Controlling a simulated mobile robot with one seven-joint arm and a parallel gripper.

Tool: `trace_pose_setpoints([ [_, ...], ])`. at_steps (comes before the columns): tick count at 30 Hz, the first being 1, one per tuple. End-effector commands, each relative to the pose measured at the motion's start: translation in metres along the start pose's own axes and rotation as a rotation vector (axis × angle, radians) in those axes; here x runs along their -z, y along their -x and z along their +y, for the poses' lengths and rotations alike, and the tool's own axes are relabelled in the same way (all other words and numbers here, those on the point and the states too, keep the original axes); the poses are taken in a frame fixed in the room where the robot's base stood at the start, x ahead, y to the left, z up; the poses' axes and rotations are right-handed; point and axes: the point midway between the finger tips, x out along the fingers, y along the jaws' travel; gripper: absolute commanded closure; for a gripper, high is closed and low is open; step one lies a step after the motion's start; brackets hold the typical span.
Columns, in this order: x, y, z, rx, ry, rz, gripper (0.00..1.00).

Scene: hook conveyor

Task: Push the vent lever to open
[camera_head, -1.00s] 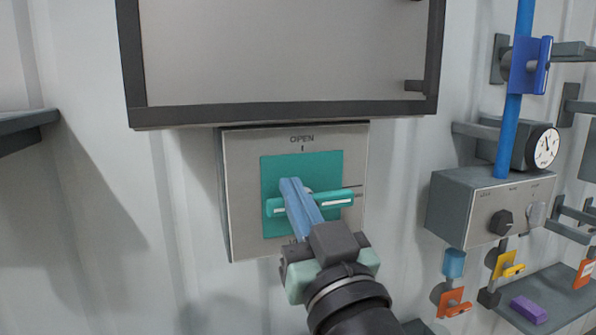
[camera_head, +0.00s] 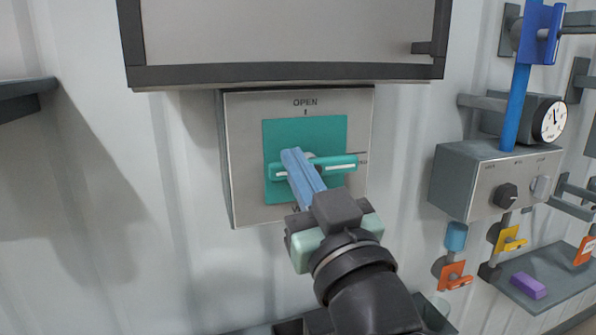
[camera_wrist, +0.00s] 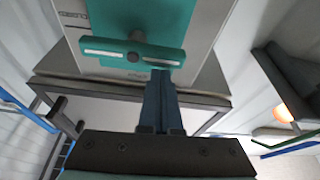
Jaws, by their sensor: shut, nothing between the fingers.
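The teal vent lever (camera_head: 340,163) lies nearly horizontal, its right end a little higher in the head view, on a teal square of a grey panel (camera_head: 245,150) marked OPEN at the top. It also shows in the wrist view (camera_wrist: 110,47). My gripper (camera_head: 292,153) is shut and empty, its blue fingers crossing in front of the lever's left half. The lever's left middle is partly hidden by the fingers.
A dark-framed board (camera_head: 290,73) is just above the panel. A grey control box (camera_head: 480,185) with knobs stands at right, near a blue pole (camera_head: 514,110) and gauge (camera_head: 553,119). A shelf (camera_head: 560,285) is low right, another (camera_head: 20,98) at left.

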Motion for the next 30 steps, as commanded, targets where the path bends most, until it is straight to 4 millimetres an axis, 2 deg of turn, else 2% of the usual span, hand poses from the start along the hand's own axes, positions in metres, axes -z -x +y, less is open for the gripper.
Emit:
trace_pose_setpoints([
  [20, -0.007, 0.002, -0.002, 0.046, 0.135, 0.001, 1.00],
  [30, -0.017, 0.006, -0.004, 0.107, 0.307, 0.000, 1.00],
])
